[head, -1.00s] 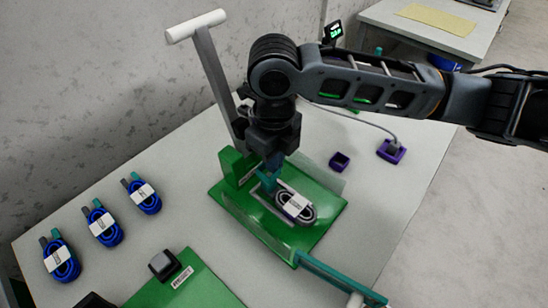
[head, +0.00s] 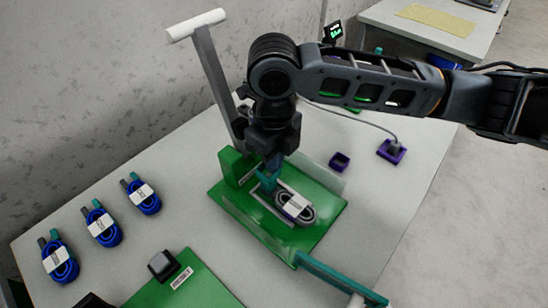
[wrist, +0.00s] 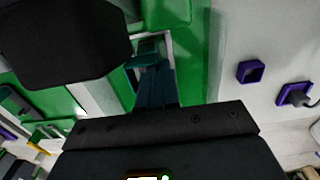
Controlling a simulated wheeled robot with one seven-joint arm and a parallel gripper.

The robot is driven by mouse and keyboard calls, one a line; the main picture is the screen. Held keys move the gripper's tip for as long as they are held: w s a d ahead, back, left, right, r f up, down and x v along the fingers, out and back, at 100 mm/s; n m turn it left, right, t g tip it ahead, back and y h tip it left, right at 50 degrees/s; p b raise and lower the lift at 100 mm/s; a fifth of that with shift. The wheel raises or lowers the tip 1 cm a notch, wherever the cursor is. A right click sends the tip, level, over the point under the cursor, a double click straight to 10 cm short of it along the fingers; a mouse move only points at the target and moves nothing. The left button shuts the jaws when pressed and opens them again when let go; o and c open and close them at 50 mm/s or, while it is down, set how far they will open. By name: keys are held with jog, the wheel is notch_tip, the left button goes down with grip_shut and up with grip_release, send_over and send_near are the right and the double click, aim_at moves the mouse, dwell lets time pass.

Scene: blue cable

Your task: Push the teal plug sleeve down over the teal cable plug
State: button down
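The teal plug sleeve and plug (head: 267,181) show as one small teal piece at the left end of a grey coiled cable (head: 296,208) with a white label. I cannot tell sleeve from plug there. The coil lies in a white-outlined area on a green fixture (head: 318,235). My gripper (head: 273,163) points down directly above the teal piece, its dark blue fingers close together. In the wrist view the fingers (wrist: 155,92) look like one narrow block reaching the teal piece (wrist: 147,52). The exact contact is hidden.
Blue cable coils (head: 102,226) lie at the left. A green board (head: 195,285) with a dark block (head: 163,264) is in front. A grey lever with a white handle (head: 196,25) rises behind the fixture. Purple holders (head: 340,162) stand at the right. A teal bar (head: 335,276) extends front right.

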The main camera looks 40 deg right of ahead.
jog(key=shift+f+b, duration=0.5)
jog(key=shift+f, duration=0.15)
dwell(0.4)
jog(key=c, duration=1.3)
grip_release()
jog(key=shift+r+p, duration=2.8)
jog(key=shift+r, duration=1.3)
jog(key=shift+f, duration=0.1)
